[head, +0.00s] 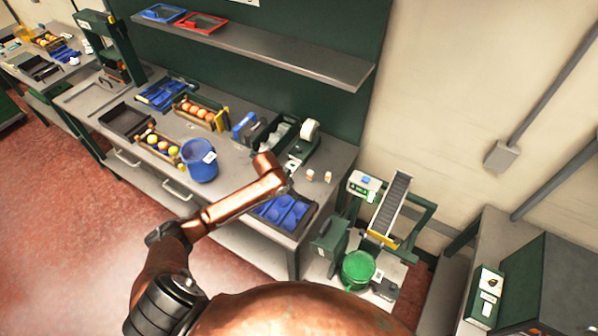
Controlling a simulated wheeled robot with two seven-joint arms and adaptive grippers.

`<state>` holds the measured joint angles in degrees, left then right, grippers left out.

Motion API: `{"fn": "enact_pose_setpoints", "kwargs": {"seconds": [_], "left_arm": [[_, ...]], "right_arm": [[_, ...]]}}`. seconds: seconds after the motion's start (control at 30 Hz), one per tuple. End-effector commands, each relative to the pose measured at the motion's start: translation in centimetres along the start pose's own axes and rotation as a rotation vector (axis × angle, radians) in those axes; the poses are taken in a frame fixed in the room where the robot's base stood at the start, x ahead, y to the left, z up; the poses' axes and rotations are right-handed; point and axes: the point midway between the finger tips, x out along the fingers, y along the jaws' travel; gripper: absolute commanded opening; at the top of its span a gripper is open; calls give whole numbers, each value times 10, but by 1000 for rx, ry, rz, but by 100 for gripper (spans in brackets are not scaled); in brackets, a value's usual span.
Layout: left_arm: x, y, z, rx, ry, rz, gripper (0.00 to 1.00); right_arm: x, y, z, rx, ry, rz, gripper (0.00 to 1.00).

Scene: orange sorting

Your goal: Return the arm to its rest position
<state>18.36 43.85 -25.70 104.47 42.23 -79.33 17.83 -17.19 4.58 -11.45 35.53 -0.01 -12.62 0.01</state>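My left arm (240,205) comes in from the bottom left, bends at the elbow, and reaches over the front right part of the workbench (240,165). Its copper-coloured outer end is above the bench, between the blue bucket and the blue divided tray. My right arm and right gripper do not show.
A blue bucket (200,170) stands left of the arm. A blue divided tray (284,211) lies partly under it. Crates of orange fruit (200,112) and yellow fruit (161,144) stand further left. A green bucket (357,270) is at lower right. Red floor (70,220) is clear at left.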

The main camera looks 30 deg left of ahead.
Motion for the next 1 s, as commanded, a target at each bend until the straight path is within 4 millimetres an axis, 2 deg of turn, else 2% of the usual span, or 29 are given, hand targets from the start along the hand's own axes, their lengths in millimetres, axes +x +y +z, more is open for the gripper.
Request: {"fn": "enact_pose_setpoints", "kwargs": {"seconds": [0.23, 0.33, 0.47, 0.5, 0.63, 0.8, 1.0], "left_arm": [[2, 3, 4, 2, -1, 3, 47], [9, 21, 20, 13, -2, 19, 47], [17, 59, 64, 29, 6, 44, 47], [17, 70, 80, 28, 12, 48, 47], [6, 96, 134, -3, 30, 37, 47], [-19, 101, 190, -69, 33, -14, 47], [-44, 96, 236, -137, 18, -74, 47]], "right_arm": [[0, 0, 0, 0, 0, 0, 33], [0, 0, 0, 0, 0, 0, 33], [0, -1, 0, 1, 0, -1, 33], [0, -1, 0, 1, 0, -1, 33], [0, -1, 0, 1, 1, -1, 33], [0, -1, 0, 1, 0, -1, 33], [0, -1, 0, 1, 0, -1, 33]]}}
